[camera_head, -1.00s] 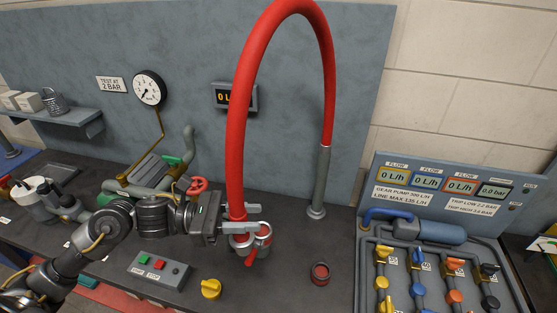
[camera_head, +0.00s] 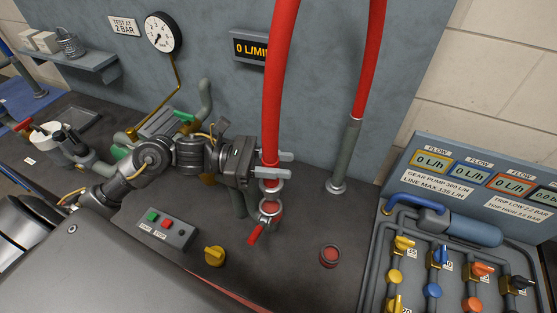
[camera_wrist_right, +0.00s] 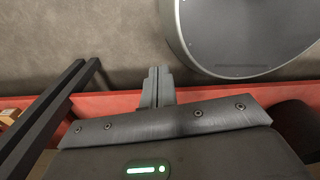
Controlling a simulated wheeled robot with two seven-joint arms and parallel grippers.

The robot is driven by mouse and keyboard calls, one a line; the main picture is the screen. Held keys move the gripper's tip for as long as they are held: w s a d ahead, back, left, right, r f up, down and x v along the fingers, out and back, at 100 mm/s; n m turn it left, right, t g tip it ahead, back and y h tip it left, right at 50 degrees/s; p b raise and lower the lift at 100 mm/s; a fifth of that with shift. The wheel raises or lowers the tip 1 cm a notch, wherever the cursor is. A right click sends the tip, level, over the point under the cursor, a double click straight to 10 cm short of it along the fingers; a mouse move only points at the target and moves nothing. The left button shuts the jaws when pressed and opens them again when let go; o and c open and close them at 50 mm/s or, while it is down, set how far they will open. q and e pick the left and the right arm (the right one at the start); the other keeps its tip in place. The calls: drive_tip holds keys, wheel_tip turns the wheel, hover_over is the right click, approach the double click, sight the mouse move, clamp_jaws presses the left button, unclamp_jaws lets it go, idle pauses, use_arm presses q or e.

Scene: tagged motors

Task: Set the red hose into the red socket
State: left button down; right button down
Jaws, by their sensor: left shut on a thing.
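The red hose (camera_head: 271,100) arches up from a grey stand pipe (camera_head: 345,155) at the back, and its free end hangs down. My left gripper (camera_head: 270,163) is shut on the hose just above its metal end ring. The end ring is just above a grey socket with a red inside (camera_head: 269,208) and a red lever (camera_head: 255,235). They look almost in line, but I cannot tell whether they touch. In the right wrist view my right gripper (camera_wrist_right: 157,86) has its fingers together, with nothing seen between them.
A round red-topped fitting (camera_head: 330,255) stands to the right on the dark bench. A yellow knob (camera_head: 214,256) and a start/stop box (camera_head: 160,228) are in front. A flow panel with coloured valves (camera_head: 440,255) fills the right. A grey pipe (camera_head: 238,204) runs behind the socket.

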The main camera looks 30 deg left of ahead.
sight(277, 187)
use_arm(q)
drive_tip(key=shift+s+f, duration=0.1)
drive_tip(key=shift+f, duration=0.3)
drive_tip(key=shift+s+f, duration=0.15)
drive_tip(key=shift+f, duration=0.1)
drive_tip(key=shift+s+f+b, duration=0.1)
drive_tip(key=shift+f+b, duration=0.15)
drive_tip(key=shift+b, duration=0.1)
drive_tip(key=shift+f, duration=0.85)
use_arm(e)
drive_tip(key=shift+w+a+f, duration=0.1)
drive_tip(key=shift+w+f, duration=0.05)
drive_tip(key=shift+f, duration=0.6)
use_arm(q)
drive_tip(key=shift+b, duration=0.3)
use_arm(e)
drive_tip(key=shift+w, duration=0.4)
use_arm(q)
drive_tip(key=shift+f+b, duration=0.1)
drive_tip(key=shift+b, duration=0.4)
use_arm(e)
drive_tip(key=shift+f, duration=0.5)
use_arm(q)
drive_tip(key=shift+b, duration=0.75)
use_arm(e)
drive_tip(key=shift+f, duration=0.75)
